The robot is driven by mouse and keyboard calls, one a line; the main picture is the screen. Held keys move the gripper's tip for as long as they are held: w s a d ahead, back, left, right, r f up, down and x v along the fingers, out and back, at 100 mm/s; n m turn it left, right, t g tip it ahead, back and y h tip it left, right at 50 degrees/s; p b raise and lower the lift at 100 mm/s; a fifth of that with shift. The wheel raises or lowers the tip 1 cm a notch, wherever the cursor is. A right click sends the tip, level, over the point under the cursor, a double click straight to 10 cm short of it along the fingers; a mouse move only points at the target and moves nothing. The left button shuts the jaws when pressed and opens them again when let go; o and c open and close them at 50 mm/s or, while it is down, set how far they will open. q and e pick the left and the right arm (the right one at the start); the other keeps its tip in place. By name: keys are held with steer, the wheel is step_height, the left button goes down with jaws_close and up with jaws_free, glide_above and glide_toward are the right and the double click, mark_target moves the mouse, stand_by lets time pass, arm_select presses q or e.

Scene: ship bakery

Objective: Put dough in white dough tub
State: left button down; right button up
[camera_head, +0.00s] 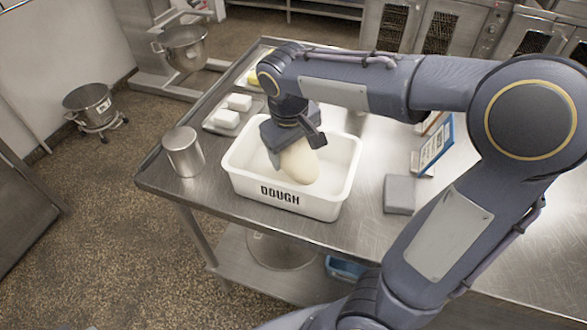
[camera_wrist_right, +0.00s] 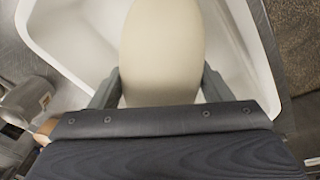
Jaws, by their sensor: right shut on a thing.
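The white dough tub (camera_head: 328,207), marked DOUGH, stands on the steel table. The pale, rounded dough (camera_head: 300,164) is inside the tub's outline in the head view. My right gripper (camera_head: 292,148) is over the tub and shut on the dough. In the right wrist view the dough (camera_wrist_right: 168,50) sits between the two fingers (camera_wrist_right: 162,88), with the tub's white wall (camera_wrist_right: 250,50) around it. I cannot tell whether the dough touches the tub floor. My left gripper is not in view.
A metal canister (camera_head: 183,152) stands left of the tub. White blocks on a tray (camera_head: 222,128) lie behind it. A grey block (camera_head: 399,194) and a blue-framed sign (camera_head: 436,146) are to the right. Bare table lies in front of the grey block.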

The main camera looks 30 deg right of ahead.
mark_target(291, 148)
steer(key=shift+f, duration=3)
steer(key=shift+f, duration=0.15)
steer(key=o, duration=1.6)
steer(key=r, duration=0.4)
steer(key=s+a+r, duration=0.1)
steer(key=r, duration=0.7)
steer(key=shift+s+a+r+p, duration=0.1)
steer(key=shift+s+a+p, duration=0.1)
steer(key=shift+a+p, duration=0.1)
